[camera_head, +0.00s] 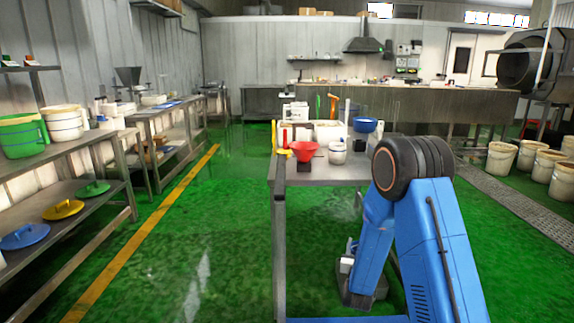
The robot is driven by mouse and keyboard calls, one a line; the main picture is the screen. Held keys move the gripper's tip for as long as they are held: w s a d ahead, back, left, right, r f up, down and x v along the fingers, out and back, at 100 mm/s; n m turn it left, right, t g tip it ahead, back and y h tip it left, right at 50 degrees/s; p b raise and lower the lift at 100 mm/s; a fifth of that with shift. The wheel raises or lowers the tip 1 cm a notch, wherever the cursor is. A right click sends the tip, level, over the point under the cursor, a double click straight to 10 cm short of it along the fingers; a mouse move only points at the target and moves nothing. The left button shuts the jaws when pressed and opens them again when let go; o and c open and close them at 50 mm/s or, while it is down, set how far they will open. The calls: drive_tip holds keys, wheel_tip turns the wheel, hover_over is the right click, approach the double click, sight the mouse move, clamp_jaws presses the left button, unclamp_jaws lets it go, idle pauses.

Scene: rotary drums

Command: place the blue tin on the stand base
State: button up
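A blue round container (365,125) stands at the back right of the metal table (335,172). It looks like a bowl, and I cannot tell whether it is the blue tin. No clear stand base shows. A small dark block (305,167) sits under or in front of a red funnel (304,150) near the table's front edge. My blue arm fills the lower right, bent over in front of the table. Its lower end is dark and partly hidden behind my own arm, low beside the table. My gripper's fingers cannot be made out.
A white lidded jar (337,152) and white boxes stand on the table. Shelves (60,205) on the left hold a green bucket (22,135) and coloured lids. Several white buckets (501,158) stand at the right. The green floor (215,230) left of the table is clear.

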drive_tip(key=f, duration=0.4)
drive_tip(key=shift+s+d+f, duration=0.25)
drive_tip(key=shift+s+d, duration=0.05)
drive_tip(key=shift+s, duration=0.1)
drive_tip(key=s+f+n+y, duration=0.3)
drive_tip(key=f+y, duration=0.2)
drive_tip(key=f, duration=0.7)
drive_tip(key=shift+s+f+t, duration=0.15)
drive_tip(key=shift+f+t, duration=0.1)
drive_tip(key=shift+t, duration=0.05)
